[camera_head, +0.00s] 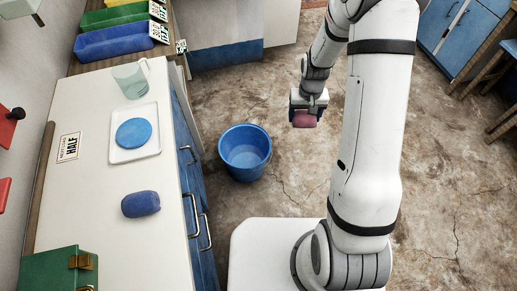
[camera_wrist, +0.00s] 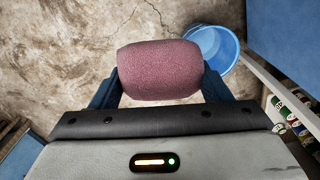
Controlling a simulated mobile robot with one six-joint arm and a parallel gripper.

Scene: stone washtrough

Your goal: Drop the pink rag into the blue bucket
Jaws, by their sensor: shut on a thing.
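The pink rag (camera_wrist: 160,70) is a rolled bundle held between the two fingers of my gripper (camera_wrist: 160,88) in the wrist view. In the head view my gripper (camera_head: 305,108) hangs above the floor with the pink rag (camera_head: 304,118) at its lower end. The blue bucket (camera_head: 245,153) stands upright on the floor, to the left of and nearer than my gripper in the head view. Its inside looks empty. In the wrist view the bucket (camera_wrist: 212,45) shows behind the rag at its right, partly hidden by the rag and a finger. The rag is not over the bucket.
A white counter (camera_head: 95,200) with blue drawers runs along the left. On it are a white tray with a blue disc (camera_head: 134,132), a clear jug (camera_head: 131,80), a blue rolled cloth (camera_head: 140,204) and a green box (camera_head: 60,270). The floor around the bucket is clear.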

